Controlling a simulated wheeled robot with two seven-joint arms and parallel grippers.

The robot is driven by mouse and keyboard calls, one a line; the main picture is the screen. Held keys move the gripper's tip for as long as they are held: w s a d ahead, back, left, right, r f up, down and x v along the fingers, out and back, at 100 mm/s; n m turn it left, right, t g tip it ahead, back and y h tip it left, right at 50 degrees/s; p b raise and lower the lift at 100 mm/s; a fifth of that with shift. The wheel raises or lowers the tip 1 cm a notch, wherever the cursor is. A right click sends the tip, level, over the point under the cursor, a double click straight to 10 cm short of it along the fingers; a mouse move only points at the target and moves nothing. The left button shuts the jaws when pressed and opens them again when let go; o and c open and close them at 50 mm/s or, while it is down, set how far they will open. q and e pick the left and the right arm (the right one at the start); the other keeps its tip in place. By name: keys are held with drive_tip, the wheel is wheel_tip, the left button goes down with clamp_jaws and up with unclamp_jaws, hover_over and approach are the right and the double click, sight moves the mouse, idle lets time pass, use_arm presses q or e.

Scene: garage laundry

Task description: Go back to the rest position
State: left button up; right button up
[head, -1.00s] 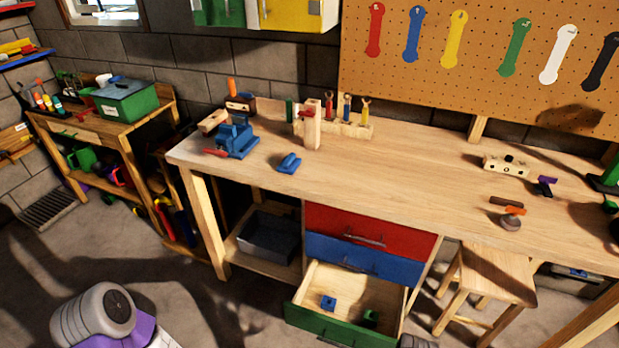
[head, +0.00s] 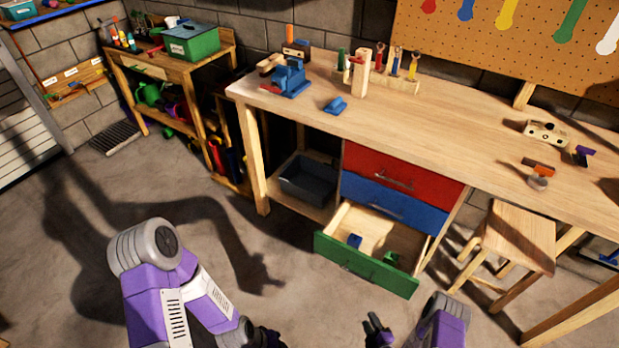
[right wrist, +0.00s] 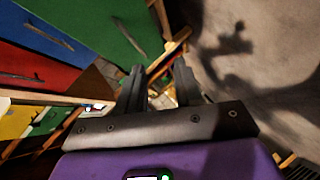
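My right gripper (head: 376,325) is at the bottom edge of the head view, in front of the open green drawer (head: 365,268) and apart from it. In the right wrist view its two dark fingers (right wrist: 160,88) stand apart with nothing between them. My left arm bends in from the lower left of the head view. My left gripper (head: 266,338) is a dark shape cut off by the bottom edge, so its fingers cannot be made out.
The workbench (head: 440,110) has shut red (head: 400,172) and blue (head: 390,205) drawers. The open drawer holds a blue piece (head: 354,241) and a green piece (head: 391,259). A wooden stool (head: 515,235) stands right. Floor on the left is clear.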

drive_tip(key=s+a+r+m+g, duration=0.5)
drive_tip(key=s+r+m+g, duration=0.1)
drive_tip(key=r+m, duration=0.3)
drive_tip(key=s+a+r+m+g+y+p, duration=0.1)
drive_tip(key=s+a+r+m+g, duration=0.5)
drive_tip(key=s+r+m+g, duration=0.1)
drive_tip(key=shift+a+r+m+p, duration=0.3)
drive_tip(key=shift+r+m, duration=0.6)
